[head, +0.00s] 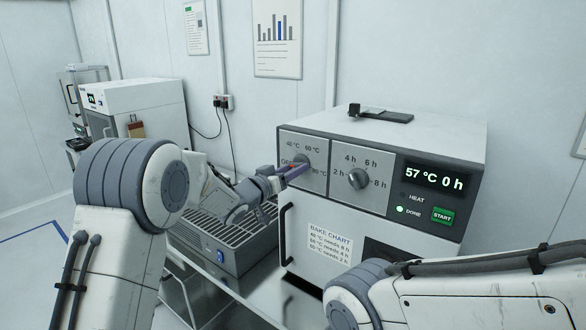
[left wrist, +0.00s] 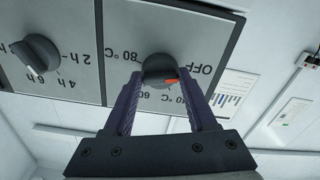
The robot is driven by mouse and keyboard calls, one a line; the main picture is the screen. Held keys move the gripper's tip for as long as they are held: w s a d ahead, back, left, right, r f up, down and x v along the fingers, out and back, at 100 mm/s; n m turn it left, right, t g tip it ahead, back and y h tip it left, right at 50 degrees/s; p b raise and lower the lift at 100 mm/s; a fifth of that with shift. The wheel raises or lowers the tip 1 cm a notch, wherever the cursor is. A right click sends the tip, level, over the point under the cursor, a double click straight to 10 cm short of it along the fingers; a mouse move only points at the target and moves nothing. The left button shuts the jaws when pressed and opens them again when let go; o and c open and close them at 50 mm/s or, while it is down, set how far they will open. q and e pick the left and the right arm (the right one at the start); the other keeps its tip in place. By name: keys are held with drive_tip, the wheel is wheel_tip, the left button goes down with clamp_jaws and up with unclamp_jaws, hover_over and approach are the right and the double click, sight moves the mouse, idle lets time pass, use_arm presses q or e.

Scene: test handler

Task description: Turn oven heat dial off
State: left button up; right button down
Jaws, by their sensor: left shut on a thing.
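The oven (head: 400,150) stands at the right with a display (head: 434,176) reading 57 °C 0 h. Its heat dial (left wrist: 159,68), dark with an orange pointer, is at the panel's left, labelled OFF, 40, 60 and 80 °C. In the left wrist view, which looks upside down, the pointer lies between OFF and 40. My left gripper (head: 298,170) is shut on the dial; its purple fingers (left wrist: 160,92) sit on either side. In the head view the gripper mostly hides the dial. My right arm shows at lower right, its gripper out of view.
The time dial (head: 358,179) is right of the heat dial and clear of my fingers. A green START button (head: 443,215) and a lit DONE light (head: 400,209) are below the display. A grey slatted unit (head: 235,245) stands left of the oven. A black-handled item (head: 380,114) lies on top.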

use_arm(q)
drive_tip(key=shift+f, duration=0.2)
drive_tip(key=o, duration=1.4)
drive_tip(key=shift+r, duration=0.1)
drive_tip(key=shift+c, duration=0.2)
drive_tip(key=b+v, duration=0.4)
drive_tip(key=v, duration=0.6)
drive_tip(key=shift+s, duration=0.25)
drive_tip(key=shift+a, duration=0.1)
